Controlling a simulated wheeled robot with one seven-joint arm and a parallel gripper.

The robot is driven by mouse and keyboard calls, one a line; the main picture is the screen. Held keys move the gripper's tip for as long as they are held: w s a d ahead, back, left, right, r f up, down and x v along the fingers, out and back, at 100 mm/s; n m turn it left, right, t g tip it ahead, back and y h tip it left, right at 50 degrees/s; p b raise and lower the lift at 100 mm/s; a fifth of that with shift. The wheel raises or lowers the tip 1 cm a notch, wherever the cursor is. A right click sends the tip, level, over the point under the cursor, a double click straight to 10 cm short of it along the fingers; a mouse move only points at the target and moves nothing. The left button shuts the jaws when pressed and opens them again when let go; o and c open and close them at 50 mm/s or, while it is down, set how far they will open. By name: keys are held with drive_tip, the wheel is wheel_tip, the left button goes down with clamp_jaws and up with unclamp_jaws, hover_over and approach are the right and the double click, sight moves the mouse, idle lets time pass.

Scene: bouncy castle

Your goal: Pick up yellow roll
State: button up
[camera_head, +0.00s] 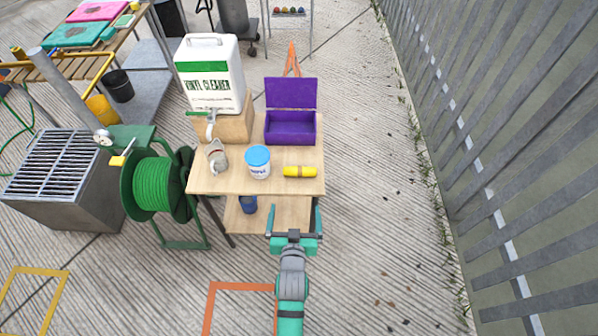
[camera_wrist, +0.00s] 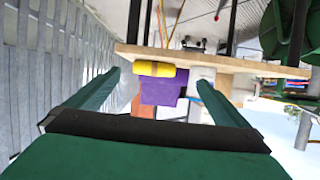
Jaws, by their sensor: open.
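The yellow roll (camera_head: 299,171) lies on its side near the front right edge of the small wooden table (camera_head: 226,184). It has a darker band round its middle. It also shows in the wrist view (camera_wrist: 162,69), between my fingers and beyond them, at the table edge. My gripper (camera_head: 293,207) is open and empty, in front of the table's right part and short of the roll. Both fingers show in the wrist view, wide apart, with the roll near the middle of the gap.
An open purple box (camera_head: 290,128) stands behind the roll. A blue-lidded tub (camera_head: 257,163) and a grey jug (camera_head: 217,155) stand to its left. A white cleaner canister (camera_head: 210,75) is behind on a wooden block. A green hose reel (camera_head: 155,185) stands left; a slatted fence (camera_head: 500,120) runs along the right.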

approach(300, 174)
drive_tip(key=w, duration=0.1)
drive_tip(key=x, duration=0.5)
drive_tip(key=shift+a+r, duration=0.2)
drive_tip(key=shift+a, duration=0.1)
drive_tip(key=shift+d+f+x, duration=0.15)
drive_tip(key=shift+x, duration=1.35)
drive_tip(key=shift+d+f+x, duration=0.15)
drive_tip(key=shift+x, duration=1.35)
drive_tip(key=shift+s, duration=0.1)
drive_tip(key=c, duration=0.7)
